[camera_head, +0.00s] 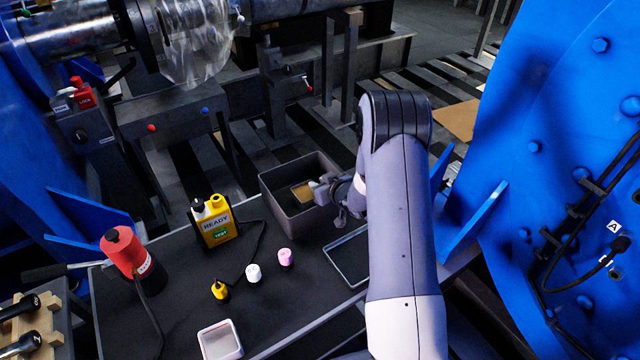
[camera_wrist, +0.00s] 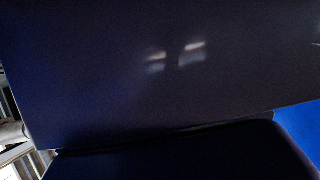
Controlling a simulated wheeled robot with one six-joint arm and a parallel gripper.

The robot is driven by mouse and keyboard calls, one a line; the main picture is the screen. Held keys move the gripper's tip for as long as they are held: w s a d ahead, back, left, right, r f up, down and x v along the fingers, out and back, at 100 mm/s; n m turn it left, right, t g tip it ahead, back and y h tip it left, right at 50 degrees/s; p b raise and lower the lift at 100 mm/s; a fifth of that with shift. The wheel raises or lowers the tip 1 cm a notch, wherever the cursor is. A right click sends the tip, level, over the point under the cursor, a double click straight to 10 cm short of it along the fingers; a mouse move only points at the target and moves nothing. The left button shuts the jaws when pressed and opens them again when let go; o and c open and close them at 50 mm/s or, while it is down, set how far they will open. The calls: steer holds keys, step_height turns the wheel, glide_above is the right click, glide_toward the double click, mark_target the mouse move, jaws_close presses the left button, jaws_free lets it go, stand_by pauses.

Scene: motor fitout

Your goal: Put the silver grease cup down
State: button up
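My gripper (camera_head: 322,190) is at the right side of a dark grey open bin (camera_head: 285,204), with its tip over the rim. It is small and partly hidden by my arm, and I cannot make out whether its fingers are open or shut. I cannot clearly pick out a silver grease cup in either view. A small greyish shape (camera_head: 341,216) hangs just below my gripper, too small to identify. The wrist view is filled by a dark surface (camera_wrist: 150,75) with two blurred bright reflections, and shows no fingers clearly.
The dark bench holds a yellow READY tester (camera_head: 214,222), a white cup (camera_head: 253,272), a pink cup (camera_head: 285,257), a small yellow item (camera_head: 220,290), a red canister (camera_head: 128,252) and two shallow trays (camera_head: 220,341) (camera_head: 347,256). A blue housing (camera_head: 560,150) stands right. A yellowish block (camera_head: 302,191) lies in the bin.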

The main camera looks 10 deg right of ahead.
steer(key=shift+s+f, duration=0.15)
steer(key=shift+f, duration=0.1)
steer(key=shift+r+p, duration=0.5)
steer(key=shift+p, duration=0.1)
steer(key=v, duration=1.2)
steer(key=shift+r, duration=0.3)
